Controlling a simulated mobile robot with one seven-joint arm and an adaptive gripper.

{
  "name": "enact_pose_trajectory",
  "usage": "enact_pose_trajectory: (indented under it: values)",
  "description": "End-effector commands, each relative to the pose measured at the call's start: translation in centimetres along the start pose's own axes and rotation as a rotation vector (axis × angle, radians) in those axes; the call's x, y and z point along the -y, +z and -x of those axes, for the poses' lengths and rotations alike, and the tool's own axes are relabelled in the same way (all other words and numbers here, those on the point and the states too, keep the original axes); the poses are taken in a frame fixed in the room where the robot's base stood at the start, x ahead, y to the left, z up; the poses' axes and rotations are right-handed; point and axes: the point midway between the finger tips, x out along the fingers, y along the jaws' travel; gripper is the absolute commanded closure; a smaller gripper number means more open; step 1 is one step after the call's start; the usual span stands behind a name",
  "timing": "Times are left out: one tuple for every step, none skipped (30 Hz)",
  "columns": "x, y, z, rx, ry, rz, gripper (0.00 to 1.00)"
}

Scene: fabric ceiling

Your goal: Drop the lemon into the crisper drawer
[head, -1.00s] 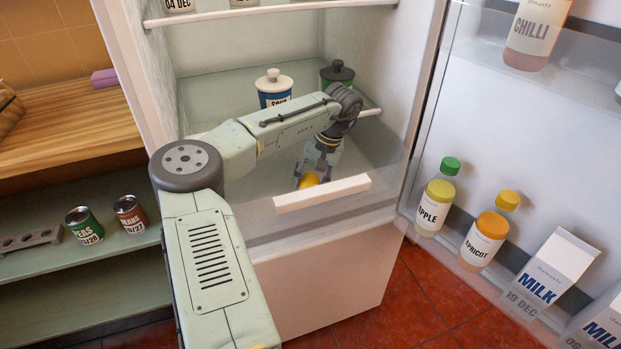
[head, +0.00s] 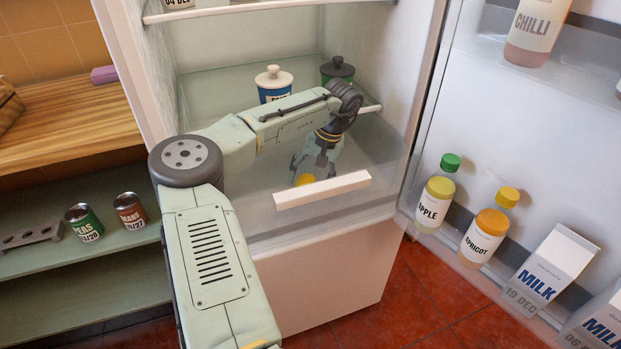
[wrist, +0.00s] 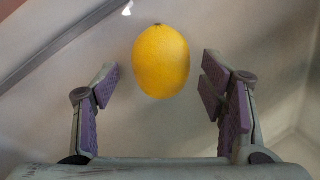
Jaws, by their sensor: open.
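The yellow lemon (head: 305,179) is in the crisper drawer (head: 322,190), seen behind the drawer's white front handle. In the wrist view the lemon (wrist: 162,61) shows whole, ahead of and between the fingers, with a gap to each. My gripper (wrist: 160,95) is open, its purple-padded fingers apart and touching nothing. In the head view my gripper (head: 314,168) points down into the drawer, just above the lemon. Whether the lemon rests on the drawer floor is hard to tell.
A blue canister with a white lid (head: 273,84) and a green canister with a dark lid (head: 337,71) stand on the shelf behind my arm. The open fridge door at right holds an apple bottle (head: 437,195), an apricot bottle (head: 487,228) and milk cartons (head: 549,270).

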Motion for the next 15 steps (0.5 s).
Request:
enact_pose_trajectory:
  values:
    - [0.2, -0.1, 0.6, -0.003, -0.004, 0.001, 0.35]
    - [0.2, -0.1, 1.0, -0.004, -0.002, 0.000, 0.35]
    - [0.1, -0.1, 1.8, -0.004, 0.001, 0.000, 0.35]
    - [0.1, -0.1, 2.5, -0.004, 0.001, 0.000, 0.35]
    - [0.0, -0.1, 3.2, -0.004, 0.002, 0.000, 0.35]
    - [0.0, -0.1, 4.1, -0.003, 0.001, 0.000, 0.35]
    - [0.0, -0.1, 4.8, -0.004, 0.001, 0.000, 0.35]
    - [0.0, -0.1, 5.6, -0.003, 0.001, 0.000, 0.35]
    - [0.0, -0.1, 6.5, -0.003, 0.001, -0.001, 0.35]
    - [0.0, -0.1, 7.2, -0.003, 0.002, -0.001, 0.35]
    - [0.0, -0.1, 7.8, -0.002, 0.001, -0.001, 0.35]
    - [0.0, -0.1, 8.6, -0.003, 0.001, 0.000, 0.35]
    - [0.1, -0.1, 9.2, -0.002, 0.000, 0.000, 0.35]
    - [0.1, -0.1, 9.8, -0.003, 0.001, 0.000, 0.35]
    - [0.1, -0.1, 10.4, -0.002, -0.001, 0.000, 0.35]
